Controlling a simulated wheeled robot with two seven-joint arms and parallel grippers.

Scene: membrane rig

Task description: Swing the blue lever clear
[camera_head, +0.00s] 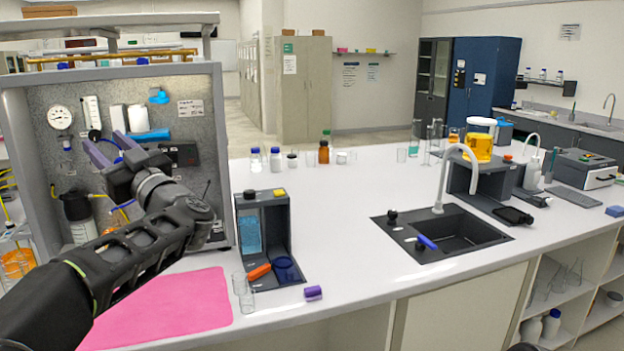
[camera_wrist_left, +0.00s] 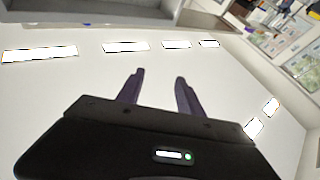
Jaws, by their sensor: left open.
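The membrane rig (camera_head: 205,85) is a grey framed panel at the left of the head view. The left wrist view shows the open fingers (camera_wrist_left: 158,80) against the ceiling and lights, with no lever there. My right gripper is out of view.
The panel also carries a gauge (camera_head: 60,117), a flow tube (camera_head: 91,112) and a blue knob (camera_head: 158,96). A dark stand (camera_head: 247,274) with an orange handle stands right of my forearm. A pink mat (camera_head: 190,305) lies in front. The bench centre is clear up to the sink (camera_head: 470,235).

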